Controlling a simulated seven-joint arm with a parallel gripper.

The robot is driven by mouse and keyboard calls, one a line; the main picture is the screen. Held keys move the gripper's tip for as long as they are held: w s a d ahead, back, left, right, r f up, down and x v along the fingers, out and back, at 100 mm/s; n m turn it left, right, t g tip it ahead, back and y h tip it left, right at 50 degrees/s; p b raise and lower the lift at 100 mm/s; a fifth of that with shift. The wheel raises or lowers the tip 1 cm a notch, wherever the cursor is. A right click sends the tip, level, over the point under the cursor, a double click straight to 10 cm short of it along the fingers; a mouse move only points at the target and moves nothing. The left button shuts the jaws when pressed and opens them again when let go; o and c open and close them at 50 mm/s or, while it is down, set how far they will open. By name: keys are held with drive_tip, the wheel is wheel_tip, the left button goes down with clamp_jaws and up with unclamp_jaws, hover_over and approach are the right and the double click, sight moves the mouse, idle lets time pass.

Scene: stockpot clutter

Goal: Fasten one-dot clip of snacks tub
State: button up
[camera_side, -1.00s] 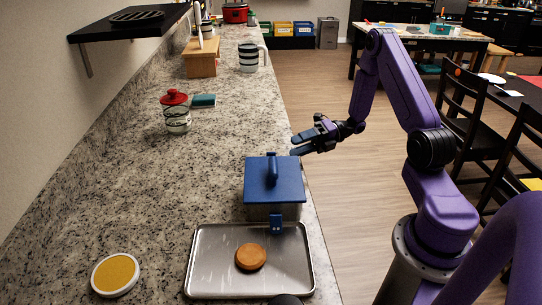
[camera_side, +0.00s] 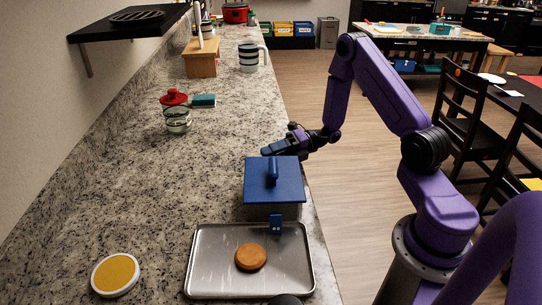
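A square tub with a blue lid (camera_side: 274,181) and a raised blue handle on top stands near the counter's right edge. A blue clip (camera_side: 276,224) hangs down on its near side; I cannot make out any dots on it, nor whether it is fastened. The tub's far side is hidden by the lid. My gripper (camera_side: 268,150) is just behind the far edge of the lid, at about lid height, pointing left. Its fingers overlap in this view, so their opening is unclear, and I see nothing held.
A metal tray (camera_side: 205,275) with a round orange-brown item (camera_side: 251,257) lies in front of the tub. A yellow-topped round dish (camera_side: 115,274) is at the near left. A red-lidded glass jar (camera_side: 177,115) and teal block (camera_side: 204,100) stand farther back. The counter left of the tub is clear.

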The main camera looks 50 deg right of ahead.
drive_tip(key=c, duration=0.3)
drive_tip(key=shift+s+a+r+n+h, duration=0.15)
drive_tip(key=shift+r+n+h, duration=0.55)
drive_tip(key=shift+n, duration=0.6)
drive_tip(key=shift+c, duration=0.2)
drive_tip(key=o, duration=0.7)
drive_tip(key=v, duration=1.7)
drive_tip(key=shift+d, duration=0.25)
